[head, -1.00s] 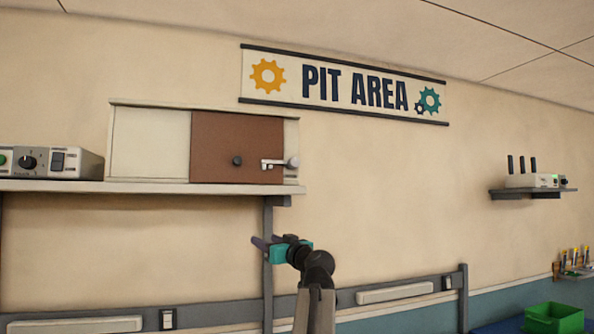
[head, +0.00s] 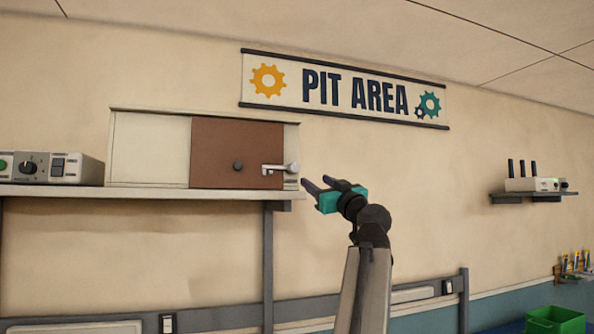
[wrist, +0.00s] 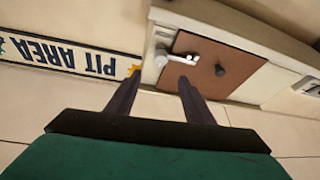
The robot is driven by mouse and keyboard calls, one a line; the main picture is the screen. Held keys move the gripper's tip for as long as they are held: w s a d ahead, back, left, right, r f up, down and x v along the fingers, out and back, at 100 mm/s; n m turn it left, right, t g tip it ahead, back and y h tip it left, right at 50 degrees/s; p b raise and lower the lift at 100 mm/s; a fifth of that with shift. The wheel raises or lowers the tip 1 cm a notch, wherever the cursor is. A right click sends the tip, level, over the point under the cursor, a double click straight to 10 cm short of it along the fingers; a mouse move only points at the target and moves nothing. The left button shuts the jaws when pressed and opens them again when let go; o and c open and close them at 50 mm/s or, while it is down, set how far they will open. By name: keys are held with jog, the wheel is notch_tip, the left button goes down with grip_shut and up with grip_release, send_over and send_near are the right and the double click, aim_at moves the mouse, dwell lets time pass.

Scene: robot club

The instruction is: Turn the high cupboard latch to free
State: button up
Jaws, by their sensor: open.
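The high cupboard (head: 150,148) stands on a shelf on the wall, with a brown door (head: 225,150) at its right and a dark round knob (head: 238,166) on the door. The pale latch (head: 280,169) lies roughly level across the door's right edge, its round pivot on the frame. In the wrist view, which is turned over, the latch (wrist: 180,59) shows beyond my fingertips. My gripper (head: 308,186) is open and empty, just right of and slightly below the latch in the head view. It appears apart from the latch.
The shelf (head: 150,191) runs under the cupboard and holds a grey control box (head: 75,168) at the left. A PIT AREA sign (head: 345,90) hangs above right. A small wall shelf (head: 535,197) is far right. The wall between is clear.

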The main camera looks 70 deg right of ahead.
aim_at(297, 168)
jog(key=p+x, duration=0.5)
jog(key=x, duration=0.7)
jog(key=shift+r, duration=0.15)
jog(key=shift+p+x, duration=0.5)
jog(key=shift+x, duration=0.3)
jog(key=shift+c, duration=0.2)
